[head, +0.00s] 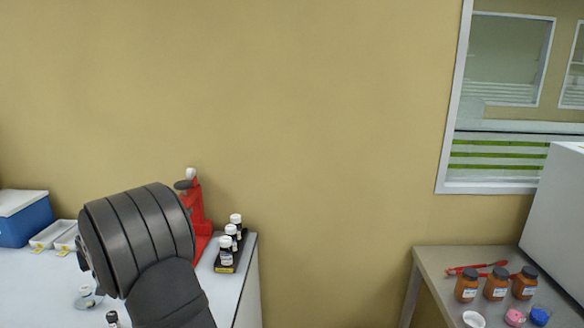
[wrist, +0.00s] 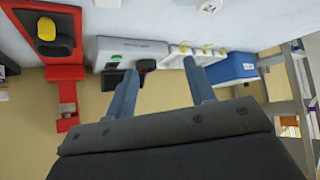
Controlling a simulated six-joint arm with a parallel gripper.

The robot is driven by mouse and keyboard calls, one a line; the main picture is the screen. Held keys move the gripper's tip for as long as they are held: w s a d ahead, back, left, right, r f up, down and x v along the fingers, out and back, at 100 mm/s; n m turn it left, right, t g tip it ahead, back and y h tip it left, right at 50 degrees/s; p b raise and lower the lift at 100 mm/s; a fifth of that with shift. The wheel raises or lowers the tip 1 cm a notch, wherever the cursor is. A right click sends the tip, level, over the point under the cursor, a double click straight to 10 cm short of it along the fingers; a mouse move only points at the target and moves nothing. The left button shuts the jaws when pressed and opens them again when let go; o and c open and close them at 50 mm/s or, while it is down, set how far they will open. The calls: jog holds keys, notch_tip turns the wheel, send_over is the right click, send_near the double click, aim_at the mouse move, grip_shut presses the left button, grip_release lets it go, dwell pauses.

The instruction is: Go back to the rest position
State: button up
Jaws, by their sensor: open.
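In the wrist view, my gripper (wrist: 160,67) shows two blue-grey fingers, spread apart with nothing between them. This view looks upside down, with the white bench along the top and the tan wall below. In the head view my dark ribbed arm covers part of the left bench (head: 30,285), and the fingers are hidden behind it. The task names no object to handle.
A blue box (head: 25,224) and white trays (head: 50,233) are left. A grey-white device (wrist: 130,48) lies beyond the fingers. The right table (head: 440,262) holds brown jars (head: 496,284).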

jog(key=s+a+f+n+g+y, duration=0.1)
jog(key=s+a+f+n, duration=0.1)
jog(key=s+a, duration=0.6)
jog(key=s+f, duration=0.1)
jog(key=f, duration=0.1)
jog(key=d+f, duration=0.1)
jog(key=f, duration=0.2)
jog(key=s+d+f, duration=0.1)
jog(key=f, duration=0.2)
jog(key=shift+s+f, duration=0.15)
jog(key=shift+s, duration=0.15)
jog(key=shift+f, duration=0.7)
jog(key=shift+o, duration=0.3)
